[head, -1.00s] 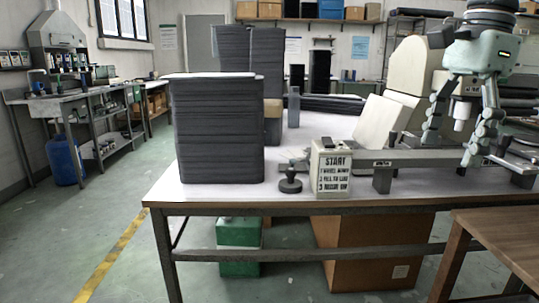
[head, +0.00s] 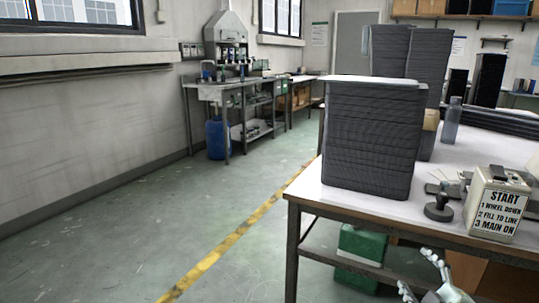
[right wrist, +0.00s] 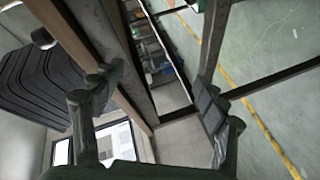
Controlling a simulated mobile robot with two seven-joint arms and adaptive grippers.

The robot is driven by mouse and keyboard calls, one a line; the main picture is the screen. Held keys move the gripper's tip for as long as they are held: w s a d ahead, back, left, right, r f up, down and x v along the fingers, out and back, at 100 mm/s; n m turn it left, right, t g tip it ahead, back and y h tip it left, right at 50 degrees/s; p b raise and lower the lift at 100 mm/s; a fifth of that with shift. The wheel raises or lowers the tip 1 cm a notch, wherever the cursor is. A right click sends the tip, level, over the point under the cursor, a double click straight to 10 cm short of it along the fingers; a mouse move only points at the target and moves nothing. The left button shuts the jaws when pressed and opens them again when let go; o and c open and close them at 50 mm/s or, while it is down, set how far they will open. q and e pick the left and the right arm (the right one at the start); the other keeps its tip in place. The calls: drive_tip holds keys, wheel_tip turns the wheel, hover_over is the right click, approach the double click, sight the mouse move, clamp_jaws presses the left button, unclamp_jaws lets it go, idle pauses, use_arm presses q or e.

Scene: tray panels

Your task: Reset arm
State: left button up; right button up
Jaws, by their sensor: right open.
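My right gripper (head: 421,273) shows at the bottom right of the head view, low in front of the table's front edge. Its fingers are spread apart and point upward in the picture. In the right wrist view its two fingers (right wrist: 155,100) stand wide apart with nothing between them. Most of the right arm is outside the head view. My left gripper is not in view.
A tall stack of dark trays (head: 370,140) stands on the white table (head: 310,195), with more stacks behind. A START box (head: 497,205) and a black knob (head: 438,208) sit near its front edge. The floor (head: 150,235) at left is clear.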

drive_tip(key=s+a+f+m+g+h, duration=0.1)
drive_tip(key=s+f+m+g, duration=0.2)
drive_tip(key=s+f, duration=0.4)
drive_tip(key=s+f+m+g+h, duration=0.1)
drive_tip(key=s+f+m+g, duration=0.3)
drive_tip(key=f, duration=0.5)
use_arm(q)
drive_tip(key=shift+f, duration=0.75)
use_arm(e)
drive_tip(key=s+a+f+m+g, duration=0.1)
drive_tip(key=s+a+f+g, duration=0.1)
drive_tip(key=s, duration=0.5)
drive_tip(key=s+a+f+m+g+y, duration=0.1)
drive_tip(key=s+a+f+m+g, duration=0.1)
drive_tip(key=s+f, duration=0.5)
drive_tip(key=shift+s+a+f+g, duration=0.25)
drive_tip(key=shift+s+a+g, duration=0.5)
drive_tip(key=shift+a, duration=0.35)
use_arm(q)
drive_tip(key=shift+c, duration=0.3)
use_arm(e)
drive_tip(key=shift+s+a+f, duration=0.1)
drive_tip(key=shift+s, duration=0.15)
drive_tip(key=shift+c, duration=0.3)
